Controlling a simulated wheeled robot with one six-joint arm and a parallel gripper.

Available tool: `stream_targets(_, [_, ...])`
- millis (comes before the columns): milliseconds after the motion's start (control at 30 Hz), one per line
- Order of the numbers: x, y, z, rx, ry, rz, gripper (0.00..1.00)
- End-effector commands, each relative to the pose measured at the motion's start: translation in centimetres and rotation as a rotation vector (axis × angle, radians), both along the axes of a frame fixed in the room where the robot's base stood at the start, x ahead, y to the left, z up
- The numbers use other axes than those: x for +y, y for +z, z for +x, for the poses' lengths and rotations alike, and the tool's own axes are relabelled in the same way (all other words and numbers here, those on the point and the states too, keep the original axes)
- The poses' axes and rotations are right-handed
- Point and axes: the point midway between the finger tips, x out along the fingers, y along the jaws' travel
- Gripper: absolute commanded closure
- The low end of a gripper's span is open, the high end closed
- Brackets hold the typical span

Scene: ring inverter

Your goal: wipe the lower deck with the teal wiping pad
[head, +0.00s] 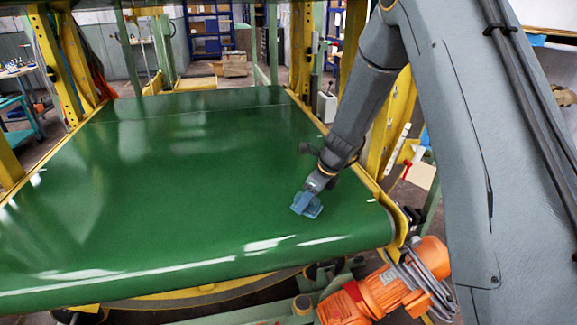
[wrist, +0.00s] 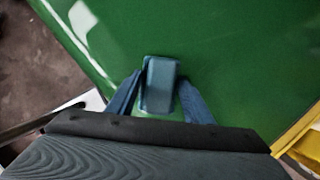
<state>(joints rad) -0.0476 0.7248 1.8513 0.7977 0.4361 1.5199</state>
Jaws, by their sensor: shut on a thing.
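The lower deck (head: 170,185) is a wide, glossy green belt surface, and it fills most of the wrist view (wrist: 240,50). My gripper (head: 310,192) is over the deck's near right part. In the wrist view, my gripper (wrist: 160,95) has its two blue fingers on either side of the teal wiping pad (wrist: 160,82), a small blue-teal block. The pad (head: 306,206) is at or just above the green surface; I cannot tell whether it touches. The pad's near end is partly hidden between the fingers.
Yellow posts (head: 393,125) and frame rails border the deck. An orange motor (head: 388,288) with coiled grey cable sits below the near right corner. Shelves (head: 208,28) and boxes stand far behind. The deck's left and middle are clear.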

Motion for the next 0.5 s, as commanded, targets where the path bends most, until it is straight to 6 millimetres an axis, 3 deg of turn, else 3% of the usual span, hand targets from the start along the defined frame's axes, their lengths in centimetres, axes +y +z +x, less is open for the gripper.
stream_targets(500, [-0.1,4.7,-0.2,0.003,-0.002,0.001,0.78])
